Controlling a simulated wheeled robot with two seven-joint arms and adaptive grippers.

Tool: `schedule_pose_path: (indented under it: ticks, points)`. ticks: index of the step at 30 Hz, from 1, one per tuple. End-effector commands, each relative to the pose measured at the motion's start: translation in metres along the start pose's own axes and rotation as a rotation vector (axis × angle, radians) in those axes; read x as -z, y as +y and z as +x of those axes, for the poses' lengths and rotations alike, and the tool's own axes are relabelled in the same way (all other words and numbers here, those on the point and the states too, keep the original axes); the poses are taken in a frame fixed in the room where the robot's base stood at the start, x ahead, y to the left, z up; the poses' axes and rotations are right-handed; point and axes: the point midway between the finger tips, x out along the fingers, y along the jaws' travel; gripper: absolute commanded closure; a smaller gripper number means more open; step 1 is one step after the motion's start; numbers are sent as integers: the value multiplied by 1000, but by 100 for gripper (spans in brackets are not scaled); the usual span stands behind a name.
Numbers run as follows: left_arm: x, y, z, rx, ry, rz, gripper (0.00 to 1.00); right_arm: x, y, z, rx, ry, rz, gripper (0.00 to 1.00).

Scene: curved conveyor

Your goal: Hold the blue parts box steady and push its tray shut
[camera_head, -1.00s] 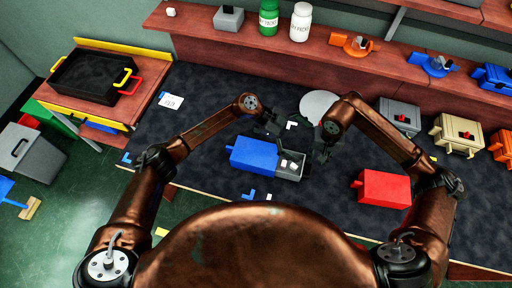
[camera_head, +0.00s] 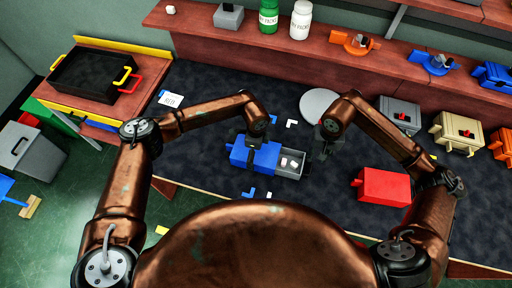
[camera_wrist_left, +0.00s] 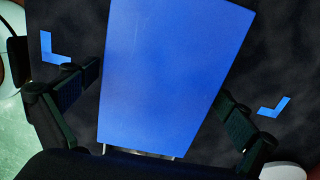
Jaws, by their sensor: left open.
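The blue parts box (camera_head: 268,157) lies on the dark mat with its grey tray (camera_head: 291,163) pulled out to the right. Small pale items lie in the tray. My left gripper (camera_head: 254,138) is above the box, pointing down, and partly hides it. In the left wrist view the blue box (camera_wrist_left: 170,70) fills the middle, with one finger of my left gripper (camera_wrist_left: 155,105) on each side.
A red box (camera_head: 384,187) lies to the right on the mat. A pale round disc (camera_head: 320,104) is behind my right gripper. Blue corner marks (camera_head: 249,193) lie in front of the blue box. A raised red-brown shelf (camera_head: 300,55) runs along the back.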

Motion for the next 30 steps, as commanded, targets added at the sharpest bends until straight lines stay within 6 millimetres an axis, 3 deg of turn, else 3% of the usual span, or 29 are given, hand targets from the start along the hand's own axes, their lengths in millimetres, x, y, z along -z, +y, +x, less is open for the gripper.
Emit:
schedule_pose_path:
  ticks: [6,17,30]
  points:
    - [1,0,22,-1,3,-1,0,0,0,0,0,0,0,71]
    - [1,0,26,0,3,0,1,0,0,0,0,0,0,71]
    - [1,0,26,0,3,0,31,0,0,0,0,0,0,71]
